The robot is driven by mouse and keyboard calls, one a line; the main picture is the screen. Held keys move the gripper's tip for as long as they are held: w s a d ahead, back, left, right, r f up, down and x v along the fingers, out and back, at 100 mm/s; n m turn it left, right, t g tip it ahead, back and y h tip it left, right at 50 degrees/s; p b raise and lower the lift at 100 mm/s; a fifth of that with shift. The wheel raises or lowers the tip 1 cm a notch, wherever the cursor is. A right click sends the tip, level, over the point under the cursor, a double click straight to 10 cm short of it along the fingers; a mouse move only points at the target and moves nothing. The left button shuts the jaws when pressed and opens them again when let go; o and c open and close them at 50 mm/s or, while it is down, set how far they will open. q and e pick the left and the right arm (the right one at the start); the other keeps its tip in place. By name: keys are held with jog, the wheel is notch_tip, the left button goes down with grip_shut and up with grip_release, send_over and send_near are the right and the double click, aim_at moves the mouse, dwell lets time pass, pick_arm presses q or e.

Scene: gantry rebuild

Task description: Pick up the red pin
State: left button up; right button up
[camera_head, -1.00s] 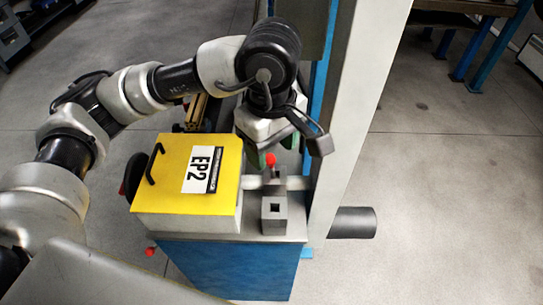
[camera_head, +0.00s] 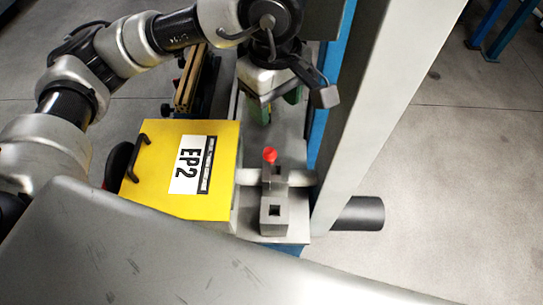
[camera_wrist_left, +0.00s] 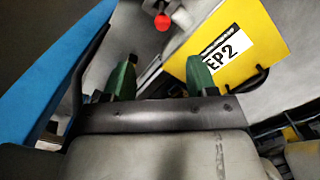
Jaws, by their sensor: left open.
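The red pin (camera_head: 270,155) stands in a grey block (camera_head: 275,176) on the metal machine top, with its red head up. In the left wrist view the red head (camera_wrist_left: 162,22) shows near the top edge, beyond the fingertips. My left gripper (camera_head: 277,106) hangs over the machine top, behind the pin in the head view and apart from it. Its green fingers are open, with nothing between them in the left wrist view (camera_wrist_left: 163,72). The pin's lower part is hidden in the block. My right gripper is not in view.
A yellow box labelled EP2 (camera_head: 150,180) with a black handle stands left of the pin. A second grey block with a square hole (camera_head: 274,211) is in front. A tall grey post (camera_head: 375,110) rises close on the right. A dark cylinder (camera_head: 360,214) sticks out beyond it.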

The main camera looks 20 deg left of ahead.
aim_at(272, 161)
pick_arm(q)
notch_tip(272, 161, down, 7)
jog(key=b, duration=0.6)
jog(key=shift+s+f+b, duration=0.1)
jog(key=shift+f+b, duration=0.05)
jog(key=shift+b, duration=0.2)
jog(key=shift+f+b, duration=0.5)
jog(key=shift+f, duration=0.05)
notch_tip(272, 161, down, 5)
jog(key=shift+f+p, duration=0.1)
jog(key=shift+p, duration=0.5)
jog(key=f, duration=0.1)
jog(key=f+p, duration=0.1)
jog(key=f, duration=0.1)
jog(key=f+p, duration=0.1)
jog(key=shift+a+f, duration=0.25)
jog(key=shift+f, duration=0.45)
jog(key=shift+c, duration=0.6)
jog(key=c, duration=0.9)
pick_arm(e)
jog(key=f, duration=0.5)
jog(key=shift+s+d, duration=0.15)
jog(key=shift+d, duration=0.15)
